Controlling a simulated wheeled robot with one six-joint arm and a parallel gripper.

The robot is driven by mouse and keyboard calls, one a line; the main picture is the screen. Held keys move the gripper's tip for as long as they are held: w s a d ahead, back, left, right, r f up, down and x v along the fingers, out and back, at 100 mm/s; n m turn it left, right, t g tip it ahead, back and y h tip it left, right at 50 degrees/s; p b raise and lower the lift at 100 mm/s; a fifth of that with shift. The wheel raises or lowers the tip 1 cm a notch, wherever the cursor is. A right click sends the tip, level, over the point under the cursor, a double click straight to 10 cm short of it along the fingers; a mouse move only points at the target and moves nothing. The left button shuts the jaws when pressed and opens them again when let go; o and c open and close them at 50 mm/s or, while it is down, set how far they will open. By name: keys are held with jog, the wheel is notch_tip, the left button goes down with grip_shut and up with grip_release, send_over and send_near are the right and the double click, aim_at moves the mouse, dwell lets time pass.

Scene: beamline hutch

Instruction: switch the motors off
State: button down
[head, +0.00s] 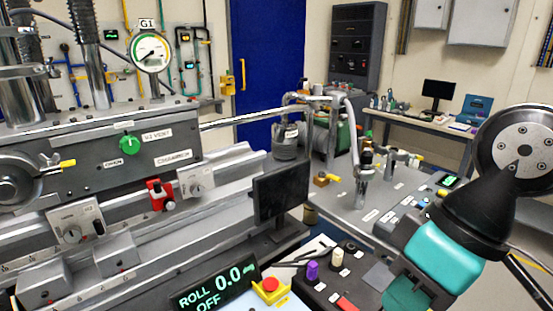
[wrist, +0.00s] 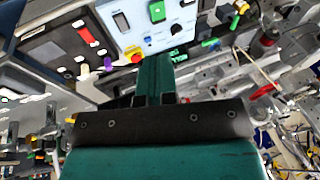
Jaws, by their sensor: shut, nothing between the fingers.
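A black display (head: 215,290) reads "ROLL 0.0 deg" and "OFF". A red mushroom button on a yellow base (head: 269,289) stands beside it; the button also shows in the wrist view (wrist: 135,55). A dark control box (head: 335,275) carries a purple knob (head: 312,271), a pale knob (head: 336,257) and a red switch (head: 346,303). In the wrist view a pale panel holds a dark rocker (wrist: 122,22), a green switch (wrist: 157,11) and a dial. I cannot tell which control serves the motors. My gripper (head: 403,297) is shut and empty near the dark box; its fingers show in the wrist view (wrist: 155,72).
A dark monitor (head: 281,191) stands behind the controls. The grey machine (head: 110,150) with a gauge (head: 150,53) fills the left. A bench (head: 375,205) with pipes and fittings lies behind my gripper. A desk with a computer (head: 437,90) stands farther back.

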jog(key=shift+w, duration=0.1)
jog(key=m+h+b, duration=0.4)
jog(key=m+b, duration=0.1)
jog(key=m, duration=1.3)
send_over(345, 302)
notch_tip(345, 302, down, 14)
jog(key=shift+f, duration=0.15)
notch_tip(345, 302, down, 14)
jog(key=shift+p, duration=0.45)
